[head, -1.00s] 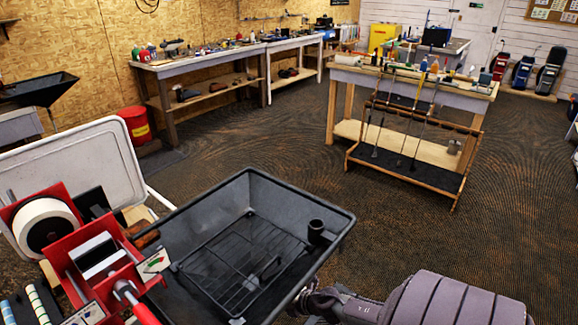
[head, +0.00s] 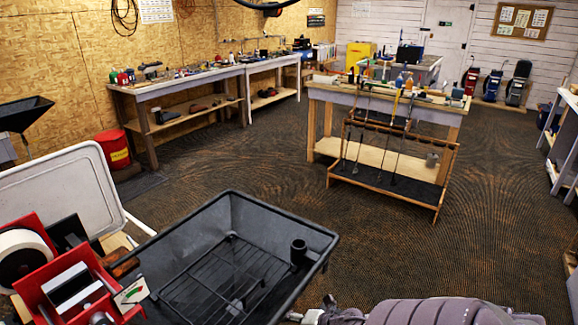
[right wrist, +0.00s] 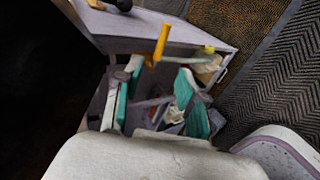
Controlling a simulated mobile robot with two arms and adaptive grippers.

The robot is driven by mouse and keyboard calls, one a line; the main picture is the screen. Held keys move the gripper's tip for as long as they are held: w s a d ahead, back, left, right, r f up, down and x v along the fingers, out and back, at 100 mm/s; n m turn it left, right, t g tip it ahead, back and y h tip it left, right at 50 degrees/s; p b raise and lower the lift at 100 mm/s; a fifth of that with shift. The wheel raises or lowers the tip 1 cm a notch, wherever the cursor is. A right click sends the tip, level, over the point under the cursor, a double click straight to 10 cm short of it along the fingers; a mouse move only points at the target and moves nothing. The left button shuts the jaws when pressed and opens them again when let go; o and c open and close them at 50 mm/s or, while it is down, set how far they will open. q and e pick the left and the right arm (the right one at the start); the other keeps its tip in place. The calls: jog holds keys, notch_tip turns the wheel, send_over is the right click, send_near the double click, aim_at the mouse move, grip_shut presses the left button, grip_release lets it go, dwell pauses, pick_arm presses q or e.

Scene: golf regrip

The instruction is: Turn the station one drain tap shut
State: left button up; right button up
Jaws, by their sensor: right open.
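A yellow lever-like handle (right wrist: 161,42) stands up just beyond my right fingertips in the right wrist view. I cannot be sure that it is the drain tap's handle, and no tap body shows clearly. My right gripper (right wrist: 157,76) is open, with teal pads on both fingers and a gap between them, and I see no contact with the handle. In the head view, the black tray (head: 318,233) with a wire rack stands at the lower left. My right arm is at the bottom edge, its gripper mostly out of sight. My left gripper is not in view.
A red tape dispenser (head: 40,290) stands left of the tray. A workbench (head: 385,97) with a rack of clubs is at centre right, with open carpet around it. In the right wrist view, a grey surface (right wrist: 185,32) lies beyond the yellow handle.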

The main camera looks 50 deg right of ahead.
dwell(0.3)
jog(key=s+f+m+g+h+b, duration=0.15)
jog(key=s+f+m, duration=0.4)
jog(key=f, duration=0.55)
jog(key=s+f+m+g+h+b, duration=0.1)
jog(key=s+f+m+g+h, duration=0.15)
jog(key=s+f+m, duration=0.65)
jog(key=s+a+f+m+g+y+b, duration=0.1)
jog(key=s+a+f+g, duration=0.2)
jog(key=s+a+f, duration=0.3)
jog(key=s+a+f+m+g+y, duration=0.1)
jog(key=s+a+f+g, duration=0.2)
jog(key=s+a+f, duration=0.4)
jog(key=a+f, duration=0.4)
jog(key=a, duration=0.2)
jog(key=shift+a+y+b, duration=0.3)
jog(key=shift+b, duration=0.1)
jog(key=shift+s, duration=0.1)
